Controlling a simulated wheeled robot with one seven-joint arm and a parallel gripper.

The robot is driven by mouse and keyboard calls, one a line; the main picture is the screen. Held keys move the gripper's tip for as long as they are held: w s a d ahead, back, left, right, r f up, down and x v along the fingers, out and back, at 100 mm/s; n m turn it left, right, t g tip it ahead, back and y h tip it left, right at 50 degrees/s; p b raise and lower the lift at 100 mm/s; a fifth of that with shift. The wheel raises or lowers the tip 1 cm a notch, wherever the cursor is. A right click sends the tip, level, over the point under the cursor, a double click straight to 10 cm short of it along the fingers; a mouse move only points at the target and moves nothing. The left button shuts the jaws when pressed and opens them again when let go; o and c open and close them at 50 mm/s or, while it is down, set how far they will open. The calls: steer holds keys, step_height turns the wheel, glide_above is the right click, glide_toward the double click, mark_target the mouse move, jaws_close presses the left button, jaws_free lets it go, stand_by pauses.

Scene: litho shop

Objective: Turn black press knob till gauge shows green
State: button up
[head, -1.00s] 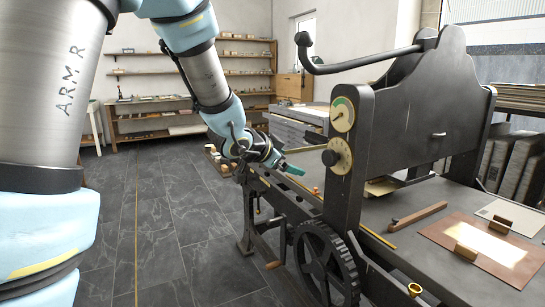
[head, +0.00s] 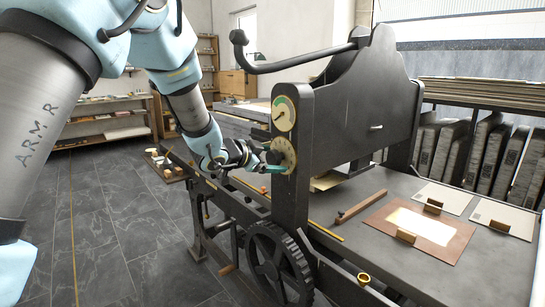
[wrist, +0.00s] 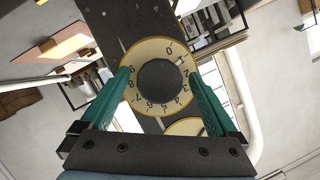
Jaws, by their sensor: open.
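The black press knob (head: 283,153) sits on a pale numbered dial on the front of the dark press post. In the wrist view the knob (wrist: 158,82) is round and faces me. Above it on the post is the round gauge (head: 284,114), with a green patch along its upper edge; its small dark needle appears to point left, outside the green. In the wrist view part of the gauge (wrist: 184,127) shows below the dial. My gripper (head: 272,168) is at the dial, its teal fingers (wrist: 158,74) open on either side of the knob with gaps visible.
The press bed (head: 400,215) extends right, with a brown board (head: 378,219), a wooden bar (head: 361,205) and small blocks on it. A spoked handwheel (head: 278,265) is below the post. A long curved lever (head: 300,62) reaches over the gauge.

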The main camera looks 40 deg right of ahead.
steer(key=shift+d+f, duration=0.15)
steer(key=shift+d, duration=0.3)
steer(key=shift+f, duration=0.1)
steer(key=c, duration=1.3)
